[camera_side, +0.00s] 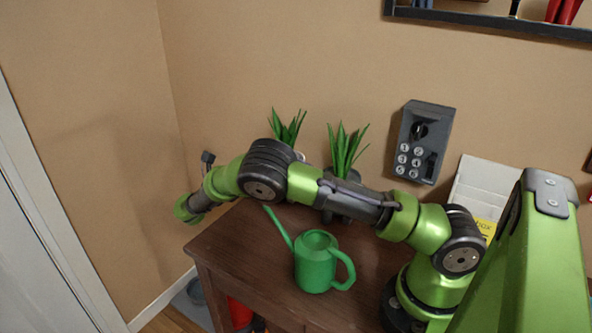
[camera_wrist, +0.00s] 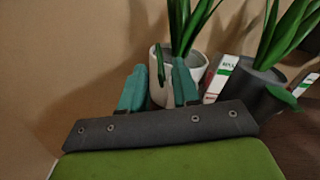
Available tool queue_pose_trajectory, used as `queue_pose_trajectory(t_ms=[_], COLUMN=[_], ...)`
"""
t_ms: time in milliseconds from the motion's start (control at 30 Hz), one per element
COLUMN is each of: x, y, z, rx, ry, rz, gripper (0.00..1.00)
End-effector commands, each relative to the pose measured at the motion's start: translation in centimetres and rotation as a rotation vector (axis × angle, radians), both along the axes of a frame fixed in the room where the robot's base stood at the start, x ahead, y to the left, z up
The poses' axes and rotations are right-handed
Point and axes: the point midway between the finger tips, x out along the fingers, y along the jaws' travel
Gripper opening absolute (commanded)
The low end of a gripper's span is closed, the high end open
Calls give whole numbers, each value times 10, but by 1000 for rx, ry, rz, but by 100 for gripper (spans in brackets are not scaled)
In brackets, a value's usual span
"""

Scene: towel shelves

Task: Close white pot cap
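The white pot (camera_wrist: 158,95) stands in the wrist view with a plant of long green leaves (camera_wrist: 186,28). No cap can be made out on it. In the side view my arm hides most of this pot; its leaves (camera_side: 287,128) rise behind the arm. My gripper (camera_wrist: 160,76) shows two teal fingers spread apart, with nothing held between them. The fingers overlap the pot in the wrist view; I cannot tell whether they touch it. In the side view the fingers are hidden at the arm's far left end.
A dark grey pot (camera_wrist: 245,88) with a similar plant stands to the right of the white pot. White boxes with red and green print (camera_wrist: 222,74) are close by. A green watering can (camera_side: 315,262) stands on the brown table (camera_side: 235,255). A grey keypad box (camera_side: 421,142) hangs on the wall.

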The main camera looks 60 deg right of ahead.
Motion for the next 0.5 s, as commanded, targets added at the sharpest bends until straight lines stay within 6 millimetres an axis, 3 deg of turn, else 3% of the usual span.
queue_pose_trajectory(t_ms=[167,367,500], x=[0,0,0], y=[0,0,0], z=[0,0,0], rx=[0,0,0], ry=[0,0,0], rz=[0,0,0], gripper=[29,0,0])
